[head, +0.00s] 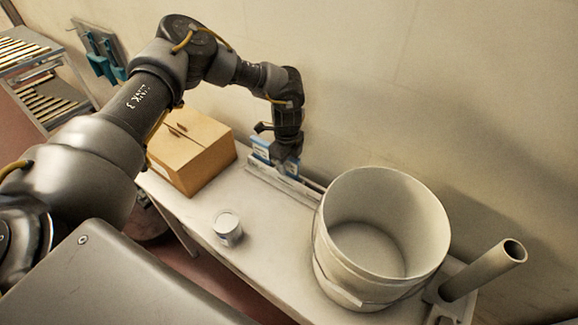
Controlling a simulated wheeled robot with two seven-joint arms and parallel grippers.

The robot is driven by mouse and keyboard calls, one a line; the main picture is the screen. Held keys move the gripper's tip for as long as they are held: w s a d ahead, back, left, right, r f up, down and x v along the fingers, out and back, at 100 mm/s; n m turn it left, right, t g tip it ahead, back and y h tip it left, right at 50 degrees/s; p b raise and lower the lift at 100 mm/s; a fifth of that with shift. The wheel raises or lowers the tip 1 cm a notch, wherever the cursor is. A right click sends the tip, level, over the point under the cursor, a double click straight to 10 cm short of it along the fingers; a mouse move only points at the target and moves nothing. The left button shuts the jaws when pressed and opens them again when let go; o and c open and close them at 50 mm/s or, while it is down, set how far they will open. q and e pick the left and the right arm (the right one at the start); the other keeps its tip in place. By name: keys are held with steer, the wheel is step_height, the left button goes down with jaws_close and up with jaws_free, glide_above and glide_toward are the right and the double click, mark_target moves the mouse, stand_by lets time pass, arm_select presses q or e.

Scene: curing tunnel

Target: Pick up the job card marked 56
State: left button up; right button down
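A blue and white card (261,145) stands in a pale slotted rack (290,187) against the wall at the back of the bench. Other blue and white edges show around my gripper, and I cannot read 56 or any number. My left gripper (285,156) comes down from above, right at the cards, and hides part of them. Its fingertips are small and dark, so I cannot tell whether they are open or shut on a card. My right gripper is not in view.
A cardboard box (190,150) stands left of the rack. A small white tin (227,228) stands in front. Bare bench top (262,225) lies between tin and bucket.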

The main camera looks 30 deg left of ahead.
arm_select(q)
jaws_close()
steer(key=shift+r, duration=0.1)
step_height(320, 180, up, 10)
steer(key=shift+f+b, duration=0.1)
steer(key=shift+b, duration=1.15)
